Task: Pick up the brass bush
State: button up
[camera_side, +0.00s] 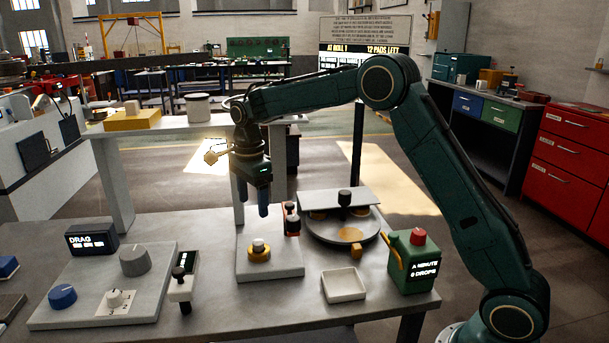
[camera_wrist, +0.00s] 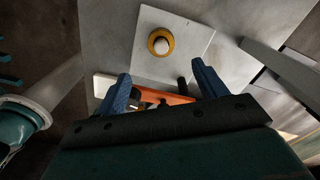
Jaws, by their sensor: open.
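A brass-coloured ring (camera_side: 260,256), which looks like the brass bush, sits around a pale round-topped pin on a light square plate (camera_side: 284,272). The ring also shows in the wrist view (camera_wrist: 151,50), beyond my fingertips. My gripper (camera_side: 253,207) points down with its blue fingers apart, above the back part of the plate and clear of the ring. In the wrist view my gripper (camera_wrist: 160,72) is open, and the ring lies outside its fingers. A small brass-coloured piece (camera_side: 356,250) stands by the front of a round dark turntable (camera_side: 317,235); I cannot tell what it is.
An orange-and-black fixture (camera_side: 292,220) stands close right of my fingers; its orange bar (camera_wrist: 172,99) shows between them. A white tray (camera_side: 344,286) and a green box with a red button (camera_side: 412,262) stand right. A knob panel (camera_side: 85,300) and slim gauge (camera_side: 184,275) stand left.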

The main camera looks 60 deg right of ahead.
aim_at(256, 243)
jog(key=shift+f, duration=0.1)
jog(key=shift+f, duration=4.2)
jog(key=shift+f, duration=2.6)
jog(key=c, duration=1.2)
jog(key=shift+w+r, duration=0.1)
jog(key=shift+r, duration=0.1)
